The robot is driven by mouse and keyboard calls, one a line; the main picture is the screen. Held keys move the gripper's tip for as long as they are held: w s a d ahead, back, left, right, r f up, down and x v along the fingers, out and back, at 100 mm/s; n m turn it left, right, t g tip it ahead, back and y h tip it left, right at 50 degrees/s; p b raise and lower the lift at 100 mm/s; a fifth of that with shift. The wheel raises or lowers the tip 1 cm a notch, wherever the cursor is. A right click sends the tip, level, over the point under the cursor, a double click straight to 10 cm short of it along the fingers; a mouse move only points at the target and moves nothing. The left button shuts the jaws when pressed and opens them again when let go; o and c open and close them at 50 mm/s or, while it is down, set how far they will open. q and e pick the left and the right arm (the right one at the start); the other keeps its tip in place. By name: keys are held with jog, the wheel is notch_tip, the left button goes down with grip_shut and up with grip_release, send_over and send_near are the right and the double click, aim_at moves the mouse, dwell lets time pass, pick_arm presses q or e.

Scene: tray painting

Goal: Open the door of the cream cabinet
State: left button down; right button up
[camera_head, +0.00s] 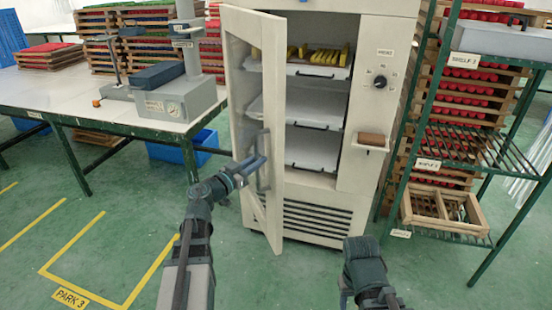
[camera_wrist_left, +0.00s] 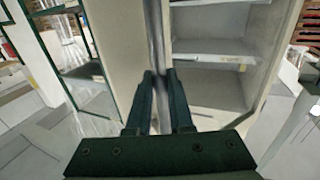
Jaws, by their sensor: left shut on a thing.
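The cream cabinet (camera_head: 372,120) stands at the middle of the head view. Its glass door (camera_head: 240,105), with a cream frame, is hinged on the left and stands partly open, swung out toward me. My left gripper (camera_head: 258,162) is at the door's vertical handle (camera_head: 265,180) near its free edge. In the left wrist view the two fingers (camera_wrist_left: 160,75) are closed on the upright handle bar (camera_wrist_left: 155,35). The exact contact is partly hidden by the fingers. Part of my right arm shows low in the head view, but its fingertips cannot be made out.
Inside the cabinet are pale shelves (camera_head: 312,110) with yellow pieces (camera_head: 325,57) on top. A green rack (camera_head: 400,165) stands close on the right. A table (camera_head: 60,95) with a grey scale (camera_head: 178,100) is on the left. Green floor before the cabinet is clear.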

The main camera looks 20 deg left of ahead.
pick_arm(q)
jog(key=s+a+m+h, duration=0.1)
jog(key=s+a, duration=0.1)
jog(key=a, duration=1)
jog(key=s+a+m+g+h, duration=0.1)
jog(key=s+a, duration=0.2)
jog(key=a, duration=1)
jog(key=s+a+m+g+h, duration=0.1)
jog(key=s+a+h, duration=0.1)
jog(key=a, duration=1)
jog(key=shift+s+a, duration=0.4)
jog(key=shift+s, duration=0.1)
jog(key=c, duration=0.8)
grip_release()
